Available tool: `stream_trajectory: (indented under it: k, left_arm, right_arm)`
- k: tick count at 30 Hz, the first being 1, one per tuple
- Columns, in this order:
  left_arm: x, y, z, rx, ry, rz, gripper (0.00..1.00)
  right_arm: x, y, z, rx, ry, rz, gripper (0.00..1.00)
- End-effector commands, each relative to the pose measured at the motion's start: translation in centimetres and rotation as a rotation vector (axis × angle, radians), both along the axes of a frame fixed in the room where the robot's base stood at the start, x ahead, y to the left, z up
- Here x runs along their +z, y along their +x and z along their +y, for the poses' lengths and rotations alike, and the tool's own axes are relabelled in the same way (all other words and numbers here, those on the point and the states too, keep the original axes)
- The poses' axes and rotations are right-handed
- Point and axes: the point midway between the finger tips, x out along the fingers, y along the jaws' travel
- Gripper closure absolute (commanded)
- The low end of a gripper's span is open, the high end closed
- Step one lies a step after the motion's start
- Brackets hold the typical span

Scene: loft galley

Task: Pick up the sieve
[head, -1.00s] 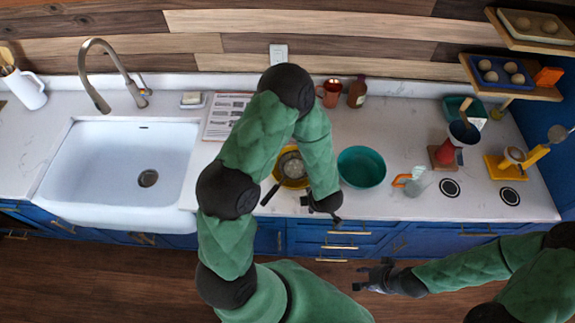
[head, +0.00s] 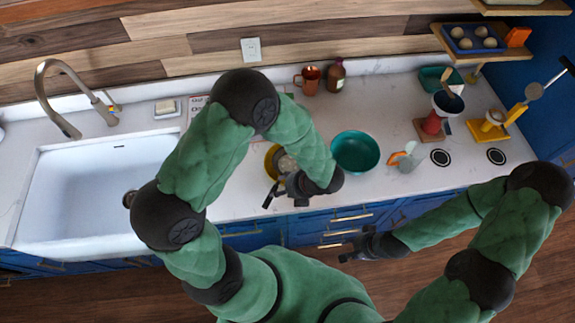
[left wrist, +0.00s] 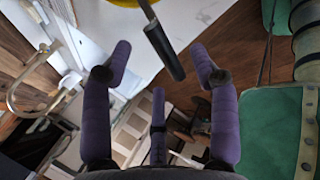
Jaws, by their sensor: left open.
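The sieve (head: 287,163) rests in the yellow bowl (head: 270,160) near the counter's front edge, partly hidden by my left arm. Its dark handle (head: 269,197) sticks out over the front edge. In the left wrist view, the black handle (left wrist: 163,50) lies ahead, across the gap between the spread purple fingers. My left gripper (head: 281,190) is open and empty, close to the handle; I cannot tell whether it touches. My right gripper (head: 347,250) hangs away from the sieve, in front of the drawers; its finger opening is unclear.
A teal bowl (head: 355,152) stands right of the sieve, with an orange-handled clear cup (head: 405,158) beyond it. A copper mug (head: 308,79) and brown bottle (head: 336,76) stand at the back. The white sink (head: 95,190) is left. Blue drawers (head: 340,225) are below.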

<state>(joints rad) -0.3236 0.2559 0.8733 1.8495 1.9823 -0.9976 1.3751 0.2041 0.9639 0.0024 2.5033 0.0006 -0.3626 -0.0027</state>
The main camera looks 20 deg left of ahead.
Motion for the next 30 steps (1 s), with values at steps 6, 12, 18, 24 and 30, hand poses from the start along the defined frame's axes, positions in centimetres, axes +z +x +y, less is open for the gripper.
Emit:
stream_trajectory:
  k: [6,12,18,24,30]
  left_arm:
    - [-1.4,0.0,1.0,0.001,-0.001,0.0,0.4]
    - [-3.2,0.0,2.4,0.003,-0.001,0.004,0.4]
    - [-5.1,0.1,3.8,0.0,-0.002,0.002,0.4]
    - [-5.5,0.1,4.1,-0.001,-0.002,0.001,0.4]
    - [-5.5,0.1,4.0,-0.002,-0.002,0.001,0.62]
  right_arm:
    - [-0.2,0.0,0.0,0.002,0.0,-0.001,0.62]
    - [-0.1,0.0,0.0,0.002,0.0,-0.001,0.62]
    - [-0.3,0.0,0.0,0.001,0.0,0.0,0.62]
    - [-0.3,0.0,0.0,0.002,0.0,-0.001,0.62]
    - [-0.3,0.0,0.0,0.002,0.0,-0.001,0.62]
